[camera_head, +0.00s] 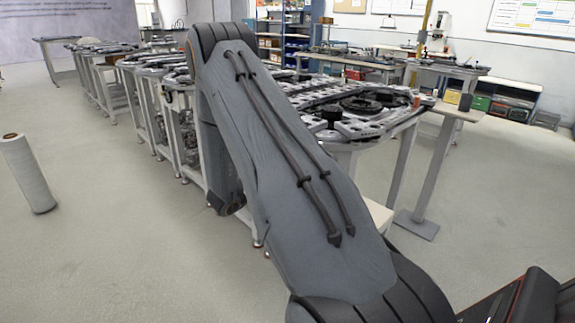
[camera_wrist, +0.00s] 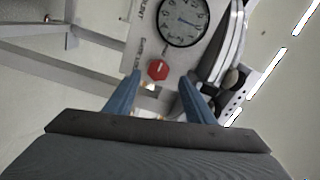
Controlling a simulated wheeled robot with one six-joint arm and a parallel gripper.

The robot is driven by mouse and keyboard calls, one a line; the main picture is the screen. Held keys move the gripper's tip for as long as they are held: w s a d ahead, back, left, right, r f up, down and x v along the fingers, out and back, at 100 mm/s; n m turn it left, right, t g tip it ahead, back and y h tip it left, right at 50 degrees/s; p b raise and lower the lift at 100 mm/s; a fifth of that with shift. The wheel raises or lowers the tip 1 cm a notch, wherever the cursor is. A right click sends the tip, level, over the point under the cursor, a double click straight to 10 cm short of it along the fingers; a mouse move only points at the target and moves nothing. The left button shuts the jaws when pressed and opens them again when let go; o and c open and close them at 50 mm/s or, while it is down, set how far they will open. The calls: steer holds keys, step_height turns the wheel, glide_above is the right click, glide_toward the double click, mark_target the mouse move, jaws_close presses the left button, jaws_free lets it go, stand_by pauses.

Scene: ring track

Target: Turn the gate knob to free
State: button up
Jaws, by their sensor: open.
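In the wrist view, a red, roughly hexagonal knob (camera_wrist: 158,69) with a small pale mark sits on a pale panel, below a round dial (camera_wrist: 182,22) and beside printed lettering. I take it to be the gate knob, though its label is too small to read. My gripper (camera_wrist: 161,66) is open, with two blue fingers pointing at the panel. The knob shows between the fingertips, and nothing is held. I cannot tell how far the fingers are from it. The head view does not show my gripper, and I cannot make out the knob there.
In the head view, a track table (camera_head: 350,128) with dark round parts stands behind my arm. More track tables (camera_head: 130,68) run away to the left. A white roll (camera_head: 26,172) stands at the left. The floor at lower left is clear.

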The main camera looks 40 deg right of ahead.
steer(key=a, duration=0.3)
steer(key=shift+s+a, duration=0.15)
steer(key=shift+a, duration=0.15)
